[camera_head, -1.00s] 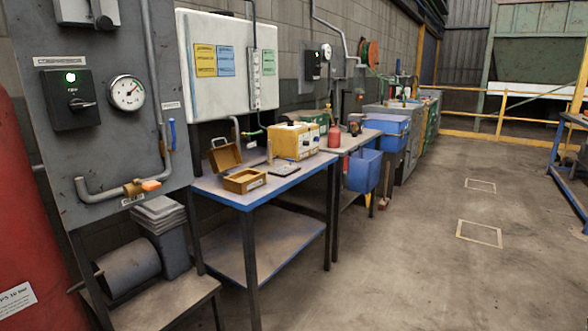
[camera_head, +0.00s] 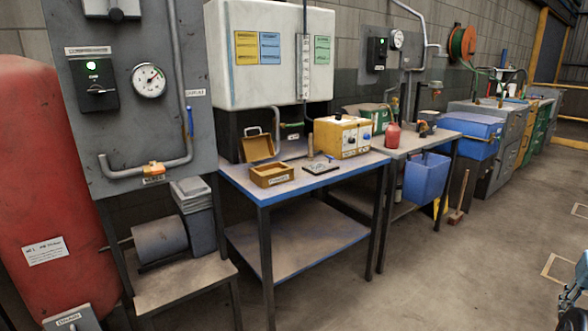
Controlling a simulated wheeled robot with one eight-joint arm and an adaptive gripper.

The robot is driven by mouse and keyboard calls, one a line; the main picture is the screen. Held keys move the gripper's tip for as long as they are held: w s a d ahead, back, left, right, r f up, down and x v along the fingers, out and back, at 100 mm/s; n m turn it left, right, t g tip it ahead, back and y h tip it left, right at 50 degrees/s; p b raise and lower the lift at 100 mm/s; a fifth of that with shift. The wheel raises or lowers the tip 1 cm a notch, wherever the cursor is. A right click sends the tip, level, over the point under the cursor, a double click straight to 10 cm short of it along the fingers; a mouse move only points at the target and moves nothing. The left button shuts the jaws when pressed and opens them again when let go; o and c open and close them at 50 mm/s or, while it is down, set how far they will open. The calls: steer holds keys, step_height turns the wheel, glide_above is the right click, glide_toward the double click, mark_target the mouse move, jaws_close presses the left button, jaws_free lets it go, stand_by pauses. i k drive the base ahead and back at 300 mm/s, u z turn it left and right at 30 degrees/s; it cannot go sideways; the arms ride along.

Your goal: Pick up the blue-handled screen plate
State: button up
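No blue-handled screen plate can be made out for certain. A small flat dark plate (camera_head: 321,167) lies on the blue-edged workbench (camera_head: 318,184), just right of an open-topped yellow-brown box (camera_head: 271,175); it is too small to tell whether it has a handle. A slim blue object (camera_head: 190,121) hangs upright at the right edge of the grey gauge panel. My gripper's fingers are not in view.
A yellow instrument box (camera_head: 341,137) stands at the bench's back. A red bottle (camera_head: 393,136) stands on the bench beyond, with a blue bin (camera_head: 427,178) hanging below. A red tank (camera_head: 40,190) fills the left. Floor at right is mostly clear.

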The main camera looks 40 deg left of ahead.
mark_target(322, 165)
steer(key=u, duration=0.7)
steer(key=i, duration=0.95)
steer(key=u, duration=0.7)
